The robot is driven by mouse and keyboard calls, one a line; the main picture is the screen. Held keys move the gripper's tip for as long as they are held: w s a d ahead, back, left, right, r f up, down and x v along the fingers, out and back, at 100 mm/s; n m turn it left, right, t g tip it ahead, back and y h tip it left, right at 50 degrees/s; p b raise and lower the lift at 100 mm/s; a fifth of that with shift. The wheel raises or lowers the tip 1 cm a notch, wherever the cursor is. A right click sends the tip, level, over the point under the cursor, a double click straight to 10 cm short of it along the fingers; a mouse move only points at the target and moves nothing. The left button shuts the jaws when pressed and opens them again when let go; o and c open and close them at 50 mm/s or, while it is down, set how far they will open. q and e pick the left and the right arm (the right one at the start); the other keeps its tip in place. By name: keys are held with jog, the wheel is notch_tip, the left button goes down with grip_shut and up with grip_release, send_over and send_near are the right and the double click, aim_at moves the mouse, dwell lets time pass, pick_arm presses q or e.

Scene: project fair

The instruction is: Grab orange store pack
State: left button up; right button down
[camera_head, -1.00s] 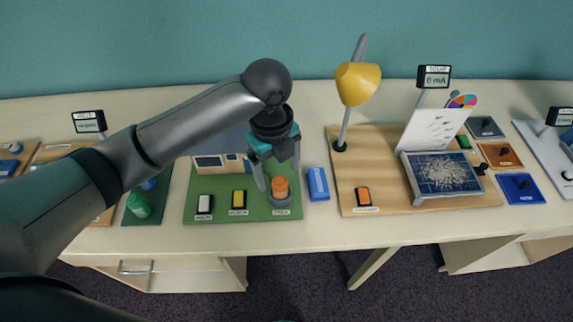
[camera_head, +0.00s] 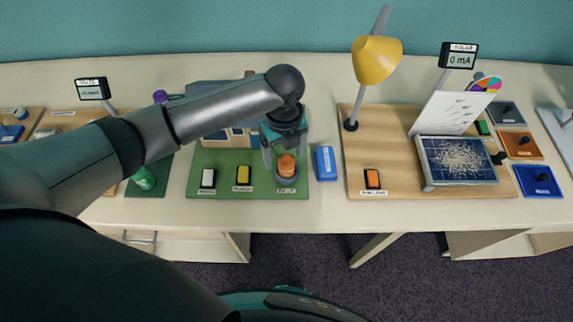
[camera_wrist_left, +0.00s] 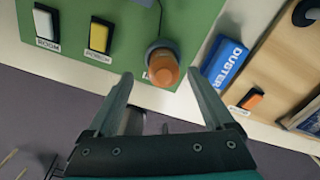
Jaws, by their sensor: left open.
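The orange store pack (camera_head: 287,165) is a short orange cylinder seated in a round grey holder (camera_head: 286,181) on the front right corner of the green board. It also shows in the left wrist view (camera_wrist_left: 161,69), ahead of and between the finger lines. My left gripper (camera_head: 283,157) is open and reaches down over the pack from above. In the left wrist view its two fingers (camera_wrist_left: 163,82) stand apart, with the pack's near end about at the tips. I cannot tell whether either finger touches it. My right gripper is not in view.
The green board (camera_head: 220,188) also carries a white switch (camera_head: 208,178) and a yellow switch (camera_head: 243,175). A blue duster (camera_head: 326,163) lies close to the right of the board. A wooden board (camera_head: 390,125) with a yellow lamp (camera_head: 377,60) and solar panel (camera_head: 458,160) stands further right.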

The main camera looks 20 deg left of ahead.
aim_at(286, 158)
pick_arm(q)
jog(key=shift+w+d+f, duration=0.1)
jog(key=shift+d+f, duration=0.05)
jog(key=shift+f, duration=1.05)
jog(key=shift+d+f, duration=0.1)
jog(key=shift+f, duration=1.05)
grip_shut()
